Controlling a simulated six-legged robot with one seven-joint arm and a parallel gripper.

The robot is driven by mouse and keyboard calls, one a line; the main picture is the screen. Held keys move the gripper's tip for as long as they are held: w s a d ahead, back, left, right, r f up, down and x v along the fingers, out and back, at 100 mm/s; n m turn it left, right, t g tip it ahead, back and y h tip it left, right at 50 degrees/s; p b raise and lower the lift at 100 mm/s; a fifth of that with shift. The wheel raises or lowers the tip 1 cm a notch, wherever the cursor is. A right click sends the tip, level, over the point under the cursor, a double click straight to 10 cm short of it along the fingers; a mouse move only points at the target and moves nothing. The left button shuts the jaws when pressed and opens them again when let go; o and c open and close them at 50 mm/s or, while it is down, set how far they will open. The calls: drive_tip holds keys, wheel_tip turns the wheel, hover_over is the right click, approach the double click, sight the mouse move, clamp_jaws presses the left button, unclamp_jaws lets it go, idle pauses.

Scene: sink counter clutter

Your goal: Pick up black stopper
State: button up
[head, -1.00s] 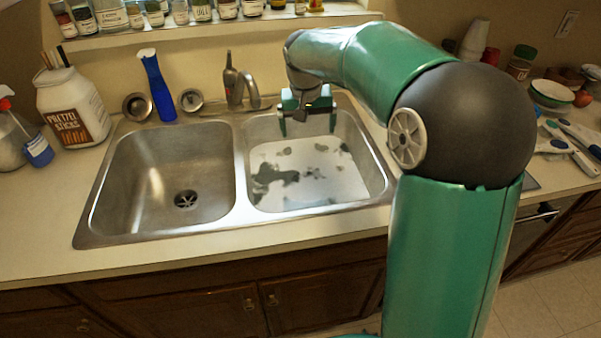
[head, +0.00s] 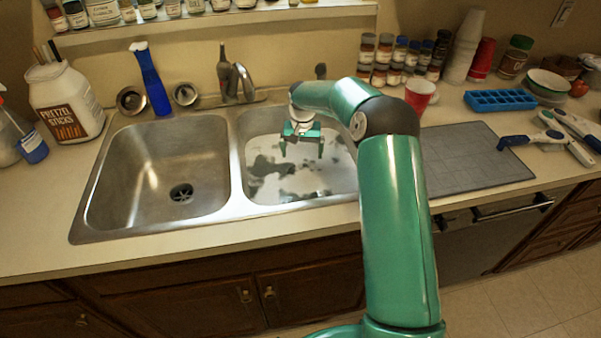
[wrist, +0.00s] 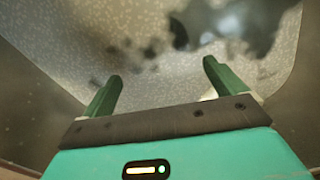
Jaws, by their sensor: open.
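My gripper (head: 301,149) is open and empty over the right basin (head: 245,180), with its fingers pointing down. In the wrist view, its two green fingers (wrist: 162,74) stand apart above a pale, speckled, partly blurred surface with dark patches. I cannot clearly make out a black stopper.
The left basin (head: 150,165) is empty. The faucet (head: 240,82), a blue bottle (head: 152,80) and round metal strainers (head: 131,99) stand along the back. On the right are a red cup (head: 420,95), spice jars, a dark mat (head: 465,158) and a blue ice tray (head: 499,100).

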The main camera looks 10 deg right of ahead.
sight(301, 166)
drive_tip(key=f, duration=0.7)
drive_tip(key=shift+s+a+f, duration=0.1)
drive_tip(key=shift+s+a, duration=0.1)
drive_tip(key=shift+a, duration=0.1)
drive_tip(key=shift+s, duration=0.1)
drive_tip(key=c, duration=1.4)
